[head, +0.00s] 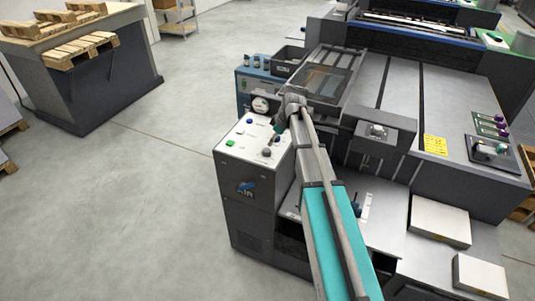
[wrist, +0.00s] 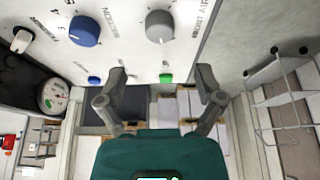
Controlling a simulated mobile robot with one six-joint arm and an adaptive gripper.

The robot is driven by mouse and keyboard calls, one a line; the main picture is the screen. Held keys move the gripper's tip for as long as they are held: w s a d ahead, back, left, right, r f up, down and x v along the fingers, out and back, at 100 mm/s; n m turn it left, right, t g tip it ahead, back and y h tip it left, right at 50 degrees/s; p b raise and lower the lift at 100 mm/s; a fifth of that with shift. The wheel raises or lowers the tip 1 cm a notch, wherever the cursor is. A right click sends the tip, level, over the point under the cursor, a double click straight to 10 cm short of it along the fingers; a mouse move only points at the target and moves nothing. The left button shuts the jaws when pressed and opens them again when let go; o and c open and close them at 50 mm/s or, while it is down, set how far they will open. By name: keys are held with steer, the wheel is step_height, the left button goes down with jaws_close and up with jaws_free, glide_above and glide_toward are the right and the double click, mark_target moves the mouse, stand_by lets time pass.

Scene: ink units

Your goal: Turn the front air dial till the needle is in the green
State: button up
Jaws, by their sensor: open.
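In the wrist view a grey round dial (wrist: 160,26) with a white pointer mark sits on the white panel. Lettering that reads like "FRONT AIR", partly cut off, stands just right of it. A round gauge (wrist: 52,96) with a pale face and a small green patch is at the left; I cannot read its needle. It also shows in the head view (head: 260,104), too small to read. My gripper (wrist: 161,78) is open and empty, its fingers spread below the grey dial in the picture and apart from it.
A blue dial (wrist: 85,31) sits left of the grey one, and a white knob (wrist: 21,40) farther left. A green button (wrist: 166,78) and a blue button (wrist: 94,80) are near the panel's edge. Open floor (head: 150,200) lies left of the console.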

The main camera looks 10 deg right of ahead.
mark_target(267, 150)
steer(key=shift+b+x, duration=3.2)
steer(key=shift+x, duration=0.65)
steer(key=c, duration=1.1)
steer(key=shift+c, duration=0.2)
